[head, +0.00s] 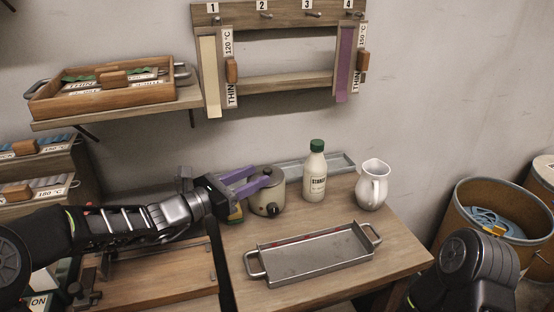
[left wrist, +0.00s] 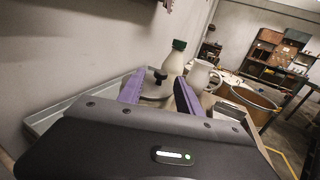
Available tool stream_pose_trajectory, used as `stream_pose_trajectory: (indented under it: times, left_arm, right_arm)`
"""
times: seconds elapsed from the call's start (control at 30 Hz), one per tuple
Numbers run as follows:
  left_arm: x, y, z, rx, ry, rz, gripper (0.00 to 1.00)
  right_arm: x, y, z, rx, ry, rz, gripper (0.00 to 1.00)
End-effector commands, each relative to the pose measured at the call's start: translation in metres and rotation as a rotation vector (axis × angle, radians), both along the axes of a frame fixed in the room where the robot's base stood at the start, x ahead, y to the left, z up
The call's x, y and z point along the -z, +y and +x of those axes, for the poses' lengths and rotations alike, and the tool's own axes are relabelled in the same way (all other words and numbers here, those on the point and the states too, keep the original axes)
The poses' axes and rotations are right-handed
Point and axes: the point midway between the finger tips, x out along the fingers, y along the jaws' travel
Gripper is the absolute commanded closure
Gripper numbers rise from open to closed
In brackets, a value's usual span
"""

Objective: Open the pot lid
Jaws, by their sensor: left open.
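The small cream pot (head: 267,199) stands at the back left of the wooden table, with a dark knob on its front. Its lid is largely hidden by my gripper in the head view. My left gripper (head: 257,177) has purple fingers and reaches in from the left at lid height. In the left wrist view the fingers of my left gripper (left wrist: 158,82) are apart, and the dark lid knob (left wrist: 160,76) shows between them. I cannot tell whether they touch it. My right arm shows at lower right, but its gripper is out of view.
A white bottle with a green cap (head: 315,172) and a white jug (head: 372,186) stand right of the pot. A shallow metal tray (head: 340,265) lies in front. Another tray (head: 338,160) lies behind. A rack (head: 280,80) hangs above.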

Motion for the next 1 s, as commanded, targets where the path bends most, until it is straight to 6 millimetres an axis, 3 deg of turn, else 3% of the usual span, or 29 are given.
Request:
stream_pose_trajectory:
  times: [0.43, 0.8, 1.0]
  left_arm:
    - [0.0, -0.007, 0.005, 0.002, -0.001, 0.001, 0.58]
    - [0.0, -0.048, 0.04, 0.002, -0.001, -0.001, 0.58]
    - [0.0, -0.059, 0.05, 0.0, 0.0, 0.0, 0.58]
  right_arm:
    - [0.0, 0.0, 0.0, 0.0, 0.001, 0.0, 0.64]
    - [-0.001, 0.0, 0.0, 0.0, 0.0, 0.0, 0.64]
    - [-0.001, 0.0, 0.0, 0.0, 0.0, 0.0, 0.64]
